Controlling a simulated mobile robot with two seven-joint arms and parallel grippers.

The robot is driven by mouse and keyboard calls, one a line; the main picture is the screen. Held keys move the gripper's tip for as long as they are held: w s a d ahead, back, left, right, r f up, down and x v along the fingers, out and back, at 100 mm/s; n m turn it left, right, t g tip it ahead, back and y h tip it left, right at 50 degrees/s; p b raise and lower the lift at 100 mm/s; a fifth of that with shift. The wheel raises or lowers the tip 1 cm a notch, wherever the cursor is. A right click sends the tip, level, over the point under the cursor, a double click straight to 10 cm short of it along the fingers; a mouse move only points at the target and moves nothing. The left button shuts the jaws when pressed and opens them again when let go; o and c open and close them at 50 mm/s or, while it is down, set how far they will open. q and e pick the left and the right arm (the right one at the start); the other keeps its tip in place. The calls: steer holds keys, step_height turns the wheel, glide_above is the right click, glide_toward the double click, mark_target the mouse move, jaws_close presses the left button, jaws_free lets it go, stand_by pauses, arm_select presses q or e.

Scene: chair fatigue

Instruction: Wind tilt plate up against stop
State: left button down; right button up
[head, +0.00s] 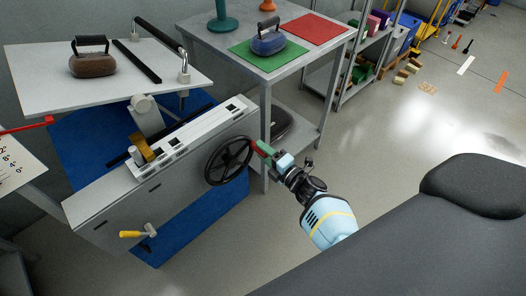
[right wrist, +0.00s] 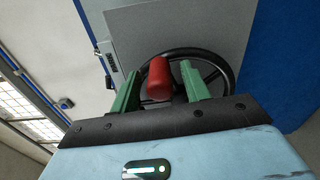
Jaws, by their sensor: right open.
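The pale tilt plate (head: 40,75) stands at the upper left on a grey machine (head: 120,205), with a dark brown weight (head: 92,64) and a black bar (head: 137,61) on it. I cannot tell which part is the stop. A black handwheel (head: 207,172) with a red handle (right wrist: 158,78) is on the machine's right end. My right gripper (head: 266,150) is at the wheel's right side. In the right wrist view its green fingers (right wrist: 160,88) are open, one on each side of the red handle. My left gripper is not in view.
A yellow-handled lever (head: 132,234) sticks out at the machine's lower front. A grey table (head: 335,47) behind carries a blue weight (head: 268,40) on a green mat and a red mat (head: 319,29). A dark padded seat (head: 470,185) is at the right. The floor between is clear.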

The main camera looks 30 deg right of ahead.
arm_select(q)
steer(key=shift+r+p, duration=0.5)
steer(key=shift+p, duration=0.05)
arm_select(e)
steer(key=v, duration=0.7)
steer(key=shift+s, duration=0.15)
